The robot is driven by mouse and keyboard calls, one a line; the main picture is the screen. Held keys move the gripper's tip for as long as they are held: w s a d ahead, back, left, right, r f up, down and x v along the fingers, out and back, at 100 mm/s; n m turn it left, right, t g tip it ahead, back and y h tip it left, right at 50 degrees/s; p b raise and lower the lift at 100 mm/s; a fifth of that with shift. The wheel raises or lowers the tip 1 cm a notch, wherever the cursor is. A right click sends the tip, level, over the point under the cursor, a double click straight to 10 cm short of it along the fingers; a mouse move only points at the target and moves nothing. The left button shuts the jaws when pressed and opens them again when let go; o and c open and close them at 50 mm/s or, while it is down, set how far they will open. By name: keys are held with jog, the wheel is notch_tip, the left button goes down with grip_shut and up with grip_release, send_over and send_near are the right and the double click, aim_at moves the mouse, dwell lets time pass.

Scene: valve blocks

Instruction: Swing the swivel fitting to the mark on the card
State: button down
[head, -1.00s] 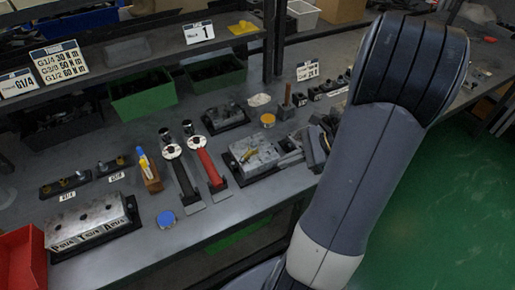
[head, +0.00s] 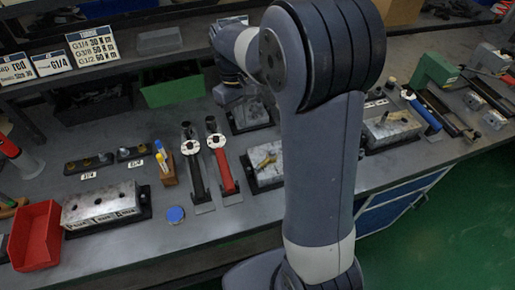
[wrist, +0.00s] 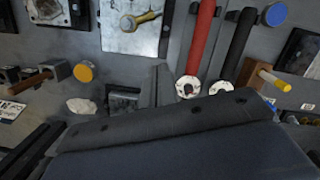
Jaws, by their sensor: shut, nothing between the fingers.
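A brass swivel fitting (head: 264,162) sits on top of a pale metal block (head: 267,179) near the middle of the bench. In the wrist view the fitting (wrist: 142,19) shows at the top, its narrow arm slanting across the block's face (wrist: 118,41). My gripper (head: 226,96) is shut and empty, beyond the block near the shelf and apart from the fitting. I cannot make out a mark on a card beside the fitting.
Red (head: 224,172) and black (head: 194,174) wrenches lie left of the block. A wooden pen holder (head: 167,172), blue disc (head: 175,214), ported block (head: 102,207) and red bin (head: 35,235) are farther left. Another fitting block (head: 392,129) stands right of my arm.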

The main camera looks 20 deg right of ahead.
send_near(258, 164)
jog(key=w+a+f, duration=0.1)
jog(key=w+f, duration=0.2)
jog(key=f, duration=0.1)
jog(key=shift+s+d+f+p, duration=0.2)
jog(key=shift+s+f+p, duration=0.1)
jog(key=shift+s+f, duration=0.25)
jog(key=shift+s+d+f+p, duration=0.2)
jog(key=shift+s+f+p, duration=0.1)
jog(key=shift+s+f, duration=0.25)
jog(key=shift+s+d+f, duration=0.2)
jog(key=shift+s+f, duration=0.1)
jog(key=shift+f, duration=0.1)
jog(key=shift+n, duration=0.3)
jog(key=shift+s+n, duration=0.35)
jog(key=shift+n, duration=0.25)
jog(key=shift+s+d, duration=0.1)
jog(key=shift+s, duration=0.15)
